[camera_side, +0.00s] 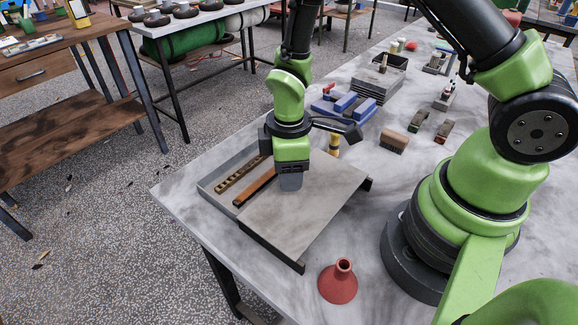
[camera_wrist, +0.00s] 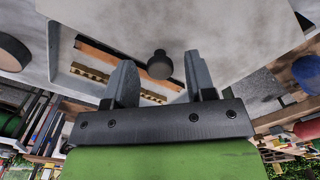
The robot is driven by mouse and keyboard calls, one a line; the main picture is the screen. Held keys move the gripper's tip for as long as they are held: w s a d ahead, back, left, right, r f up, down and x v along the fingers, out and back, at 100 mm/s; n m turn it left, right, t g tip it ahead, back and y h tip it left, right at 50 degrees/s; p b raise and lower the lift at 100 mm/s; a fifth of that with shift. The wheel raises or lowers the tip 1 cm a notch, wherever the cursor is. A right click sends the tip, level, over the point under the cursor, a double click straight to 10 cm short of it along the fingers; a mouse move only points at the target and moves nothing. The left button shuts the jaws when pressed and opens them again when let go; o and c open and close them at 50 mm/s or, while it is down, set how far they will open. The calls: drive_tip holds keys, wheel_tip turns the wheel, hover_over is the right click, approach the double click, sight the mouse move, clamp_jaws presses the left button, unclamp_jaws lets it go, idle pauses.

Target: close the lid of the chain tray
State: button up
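The grey chain tray (camera_side: 222,172) sits near the table's left corner. Its flat grey lid (camera_side: 310,215) covers the right part and leaves a strip at the left uncovered, with a brass-coloured holed strip (camera_side: 240,174) and an orange-brown bar (camera_side: 256,186) in it. My gripper (camera_side: 291,182) points down over the lid's left edge. In the wrist view, my gripper's fingers are spread, with a dark round knob (camera_wrist: 160,64) on the lid (camera_wrist: 215,25) between them and visible gaps on both sides. The side view hides the knob behind the fingers.
A red funnel (camera_side: 339,282) stands in front of the tray. Behind it are a brush (camera_side: 394,143), blue blocks (camera_side: 345,103) and a yellow-and-dark item (camera_side: 334,144) close to my gripper. The table's edge runs close along the tray's left side.

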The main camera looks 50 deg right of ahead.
clamp_jaws()
drive_tip(key=w, duration=1.1)
drive_tip(key=shift+w+f, duration=0.1)
drive_tip(key=shift+w, duration=0.9)
drive_tip(key=shift+o, duration=0.7)
unclamp_jaws()
drive_tip(key=shift+r, duration=0.2)
wheel_tip(320, 180, up, 10)
drive_tip(key=shift+f, duration=0.1)
